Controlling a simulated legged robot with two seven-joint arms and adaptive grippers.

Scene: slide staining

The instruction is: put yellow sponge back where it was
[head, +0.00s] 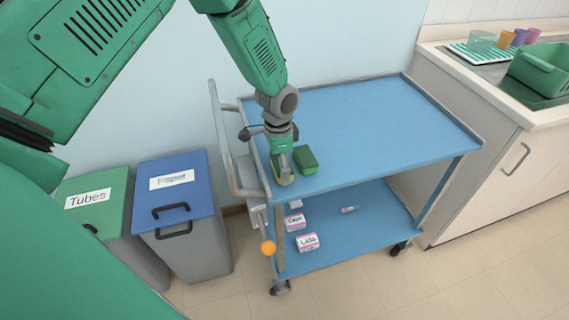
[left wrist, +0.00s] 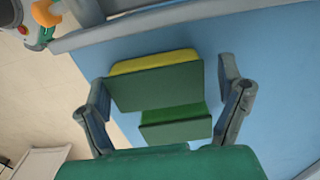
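The yellow sponge (head: 276,177), with a dark green top layer, is on the blue cart top near its left front corner. In the left wrist view its yellow edge (left wrist: 150,63) shows behind the dark green layer. A green sponge (head: 306,161) lies right next to it. My left gripper (head: 283,172) points down over the yellow sponge and partly hides it. In the left wrist view the fingers of the left gripper (left wrist: 166,88) stand apart on either side of the sponge, with a gap at the right finger. My right gripper is not in view.
The blue cart top (head: 375,120) is otherwise clear. Its lower shelf (head: 360,235) holds small labelled boxes (head: 307,242). A green bin (head: 95,200) and a blue bin (head: 177,190) stand left. A counter (head: 495,85) with a green tub (head: 543,70) and cups is at right.

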